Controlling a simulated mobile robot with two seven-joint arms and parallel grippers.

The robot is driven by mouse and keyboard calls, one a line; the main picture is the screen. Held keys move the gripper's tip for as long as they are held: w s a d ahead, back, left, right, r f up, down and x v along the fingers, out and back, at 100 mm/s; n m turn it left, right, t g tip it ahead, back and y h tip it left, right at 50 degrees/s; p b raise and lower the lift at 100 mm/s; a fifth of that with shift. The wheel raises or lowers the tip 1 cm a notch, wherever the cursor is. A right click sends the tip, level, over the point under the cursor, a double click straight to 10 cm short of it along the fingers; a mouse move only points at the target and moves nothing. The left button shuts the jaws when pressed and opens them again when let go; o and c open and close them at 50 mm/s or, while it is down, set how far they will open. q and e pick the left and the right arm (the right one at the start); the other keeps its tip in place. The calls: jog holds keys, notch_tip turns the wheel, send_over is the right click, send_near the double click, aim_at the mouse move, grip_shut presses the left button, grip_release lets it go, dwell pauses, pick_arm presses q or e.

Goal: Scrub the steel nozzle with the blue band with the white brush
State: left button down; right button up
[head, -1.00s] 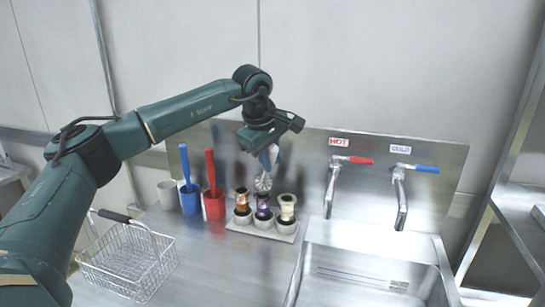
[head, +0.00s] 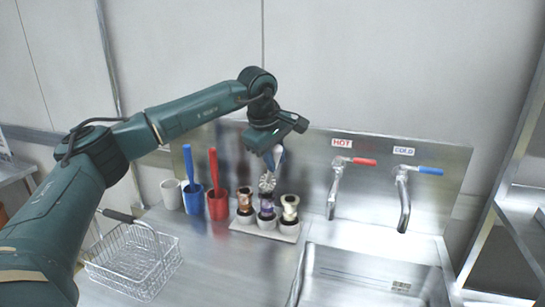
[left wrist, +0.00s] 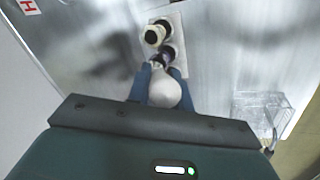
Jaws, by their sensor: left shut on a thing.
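My left gripper (head: 273,158) is shut on the white brush (head: 267,182) and holds it head down over the middle nozzle (head: 266,207). The brush head is at or just above that nozzle's top; I cannot tell if they touch. The middle nozzle looks dark purple-blue; its band is not clear. A brown nozzle (head: 245,200) stands to its left and a cream-gold one (head: 289,205) to its right. In the left wrist view the brush's rounded white end (left wrist: 165,90) sits between the blue fingers and partly hides the middle nozzle (left wrist: 167,53). My right gripper is not seen.
The nozzles stand in a pale holder (head: 262,232). To the left are a white cup (head: 171,194), a blue cup (head: 194,203) and a red cup (head: 217,207) with brushes, and a wire basket (head: 130,262). Hot and cold taps and a sink (head: 370,270) are right.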

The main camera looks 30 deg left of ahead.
pick_arm(q)
jog(key=shift+w+a, duration=0.15)
jog(key=shift+w, duration=0.5)
jog(key=shift+s+f, duration=0.15)
jog(key=shift+s, duration=0.35)
jog(key=s, duration=0.1)
jog(key=s+d+b, duration=0.1)
jog(key=shift+s, duration=0.3)
jog(key=shift+w+a+r+p, duration=0.2)
jog(key=shift+w+p, duration=0.3)
jog(key=shift+w, duration=0.2)
jog(key=shift+w+a+f, duration=0.1)
jog(key=shift+w+a, duration=0.05)
jog(key=shift+w, duration=0.4)
jog(key=shift+w+a, duration=0.15)
jog(key=shift+w, duration=0.4)
jog(key=shift+s, duration=0.15)
